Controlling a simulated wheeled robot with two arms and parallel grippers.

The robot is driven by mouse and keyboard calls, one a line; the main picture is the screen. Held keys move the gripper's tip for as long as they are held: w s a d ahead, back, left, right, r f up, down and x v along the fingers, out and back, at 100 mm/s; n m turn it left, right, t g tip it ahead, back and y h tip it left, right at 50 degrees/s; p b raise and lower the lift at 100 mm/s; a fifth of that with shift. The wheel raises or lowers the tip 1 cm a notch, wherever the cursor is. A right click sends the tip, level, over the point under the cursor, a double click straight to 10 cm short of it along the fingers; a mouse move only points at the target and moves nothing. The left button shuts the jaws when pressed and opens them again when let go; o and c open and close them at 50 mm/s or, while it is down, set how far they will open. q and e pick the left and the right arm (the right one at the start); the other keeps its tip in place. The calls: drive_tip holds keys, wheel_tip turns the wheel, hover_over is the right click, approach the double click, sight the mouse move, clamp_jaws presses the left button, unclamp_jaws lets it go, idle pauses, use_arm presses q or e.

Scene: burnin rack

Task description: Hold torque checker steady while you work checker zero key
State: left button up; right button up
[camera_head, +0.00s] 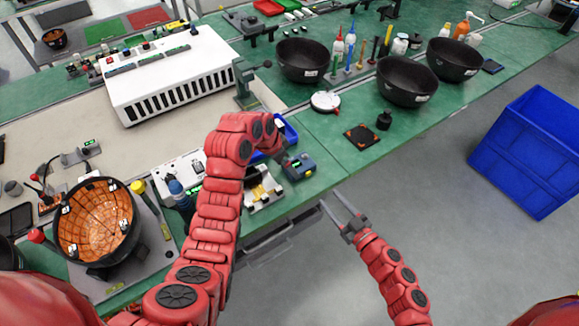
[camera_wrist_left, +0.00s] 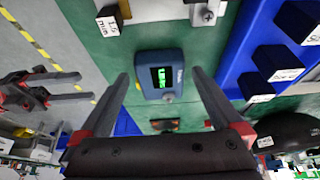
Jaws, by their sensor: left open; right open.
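The torque checker (camera_head: 299,167) is a small blue-grey box with a lit green display, on the green bench near its front edge. It also shows in the left wrist view (camera_wrist_left: 162,82), display facing the camera. The zero key cannot be clearly made out. My left gripper (camera_head: 283,153) is at the checker; in the left wrist view its open fingers (camera_wrist_left: 160,74) frame the box on both sides, and contact cannot be told. My right gripper (camera_head: 333,200) is open and empty, off the bench's front edge, right of and nearer than the checker.
A blue tray (camera_head: 288,130) lies behind my left gripper. A fixture with yellow parts (camera_head: 263,188) sits left of the checker. An orange-marked black pad (camera_head: 362,137) and black bowls (camera_head: 405,82) are to the right. A large blue crate (camera_head: 530,150) stands on the floor.

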sight(299, 166)
use_arm(q)
drive_tip(key=shift+x, duration=1.6)
drive_tip(key=shift+c, duration=0.2)
drive_tip(key=c, duration=1.4)
drive_tip(key=shift+o, duration=0.2)
